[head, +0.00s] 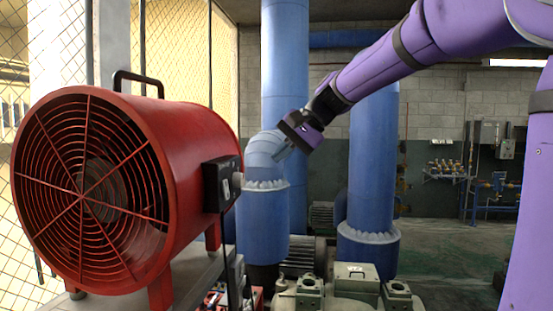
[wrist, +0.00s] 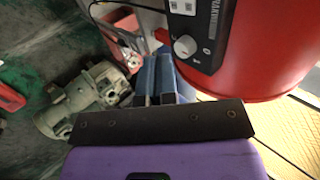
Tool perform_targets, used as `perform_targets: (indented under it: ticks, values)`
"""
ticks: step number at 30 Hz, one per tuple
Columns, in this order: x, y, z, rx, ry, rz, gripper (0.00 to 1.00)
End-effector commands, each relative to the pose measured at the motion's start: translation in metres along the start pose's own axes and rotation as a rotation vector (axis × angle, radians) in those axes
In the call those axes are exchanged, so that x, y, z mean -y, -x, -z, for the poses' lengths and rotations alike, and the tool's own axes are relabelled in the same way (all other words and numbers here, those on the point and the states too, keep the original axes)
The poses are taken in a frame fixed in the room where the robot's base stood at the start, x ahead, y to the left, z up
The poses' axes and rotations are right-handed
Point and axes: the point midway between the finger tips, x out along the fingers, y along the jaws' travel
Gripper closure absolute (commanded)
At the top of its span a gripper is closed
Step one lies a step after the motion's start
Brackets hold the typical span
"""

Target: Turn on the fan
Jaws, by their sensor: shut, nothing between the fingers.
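The red drum fan (head: 185,140) stands at the left of the head view, with a round wire grille and a black handle on top. A black control box (head: 215,187) is on its right side, with a pale knob (head: 238,181) facing right. The wrist view shows the box (wrist: 208,20) with its white round knob (wrist: 185,46) close to the fingers. My gripper (head: 277,153) is shut and empty, up and to the right of the knob, apart from it. Its blue-grey fingers (wrist: 158,60) lie together in the wrist view. The knob's exact setting is too small to tell.
The fan rests on a grey stand (head: 195,280). Large blue pipes (head: 375,150) rise behind my gripper. Pump machinery (head: 355,285) stands low in front, and also shows in the wrist view (wrist: 85,100). Wire mesh is at the left. Open air separates gripper and box.

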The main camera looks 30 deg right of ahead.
Motion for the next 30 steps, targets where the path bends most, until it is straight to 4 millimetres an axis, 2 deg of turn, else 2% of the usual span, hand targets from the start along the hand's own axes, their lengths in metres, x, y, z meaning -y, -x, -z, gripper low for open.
perform_targets:
  ticks: [7,18,30]
  values:
    - [-0.001,-0.001,0.0,0.0,0.0,0.0,1.0]
    - [-0.013,-0.008,0.001,0.001,0.0,0.0,1.0]
    - [-0.013,-0.012,0.002,0.002,0.001,0.0,1.0]
